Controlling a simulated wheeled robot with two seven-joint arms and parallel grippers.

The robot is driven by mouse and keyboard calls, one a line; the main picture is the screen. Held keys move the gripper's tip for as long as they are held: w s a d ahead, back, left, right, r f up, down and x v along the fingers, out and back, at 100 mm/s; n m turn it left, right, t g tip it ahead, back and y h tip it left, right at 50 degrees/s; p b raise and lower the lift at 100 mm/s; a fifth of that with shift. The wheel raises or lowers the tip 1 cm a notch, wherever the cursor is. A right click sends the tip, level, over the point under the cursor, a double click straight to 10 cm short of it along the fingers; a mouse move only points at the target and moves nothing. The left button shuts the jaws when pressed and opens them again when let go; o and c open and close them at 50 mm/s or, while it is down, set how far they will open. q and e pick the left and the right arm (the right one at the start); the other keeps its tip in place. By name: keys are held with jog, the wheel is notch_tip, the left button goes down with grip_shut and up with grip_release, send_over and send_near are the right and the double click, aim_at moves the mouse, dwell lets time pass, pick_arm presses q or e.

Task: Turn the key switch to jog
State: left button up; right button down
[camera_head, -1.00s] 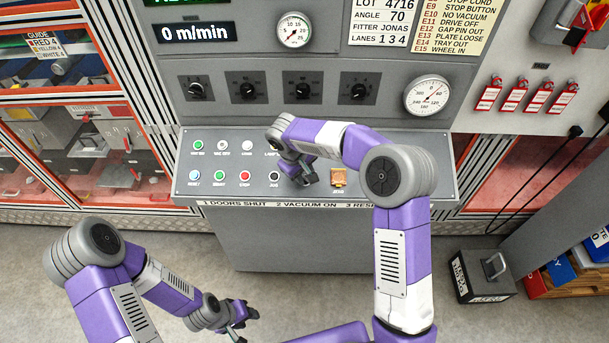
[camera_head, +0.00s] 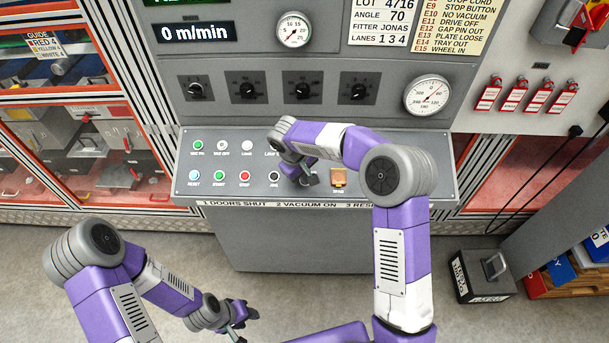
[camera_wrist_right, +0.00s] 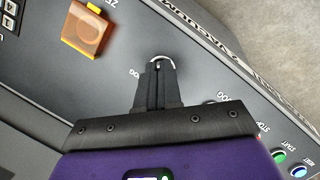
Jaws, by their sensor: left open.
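The key switch (camera_wrist_right: 160,61) shows in the right wrist view as a silver ring on the sloped grey panel. Its middle is hidden by the fingers. My right gripper (camera_wrist_right: 158,72) has its two dark fingers close together over the ring, apparently pinching the thin key. In the head view my right gripper (camera_head: 309,180) points down at the panel, between the black button and the amber cover, and it hides the switch. A printed label beside the ring is upside down and partly covered. My left gripper (camera_head: 241,328) is open and empty, low above the floor in front of the console.
An amber square cover (camera_head: 338,178) sits close to the right of my right gripper. Two rows of buttons, with a red one (camera_head: 244,175) and a black one (camera_head: 273,175), lie to its left. Dials and knobs line the upright panel behind. The floor in front is clear.

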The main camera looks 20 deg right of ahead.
jog(key=m+y+b, duration=0.1)
jog(key=m, duration=0.3)
jog(key=shift+m+b, duration=0.3)
jog(key=shift+b, duration=0.05)
jog(key=m, duration=0.2)
jog(key=m+y+b, duration=0.1)
jog(key=m, duration=0.1)
jog(key=shift+d+y, duration=0.1)
jog(key=shift+y, duration=0.2)
jog(key=m+y+b, duration=0.1)
jog(key=m, duration=0.3)
jog(key=shift+d+m+t+y+b, duration=0.1)
jog(key=shift+m+t+y+b, duration=0.2)
jog(key=shift+m, duration=0.75)
jog(key=shift+m+t+y+b, duration=0.15)
jog(key=shift+m+t, duration=0.25)
jog(key=shift+m, duration=0.65)
jog(key=c, duration=1.3)
grip_release()
jog(key=shift+s+r, duration=0.1)
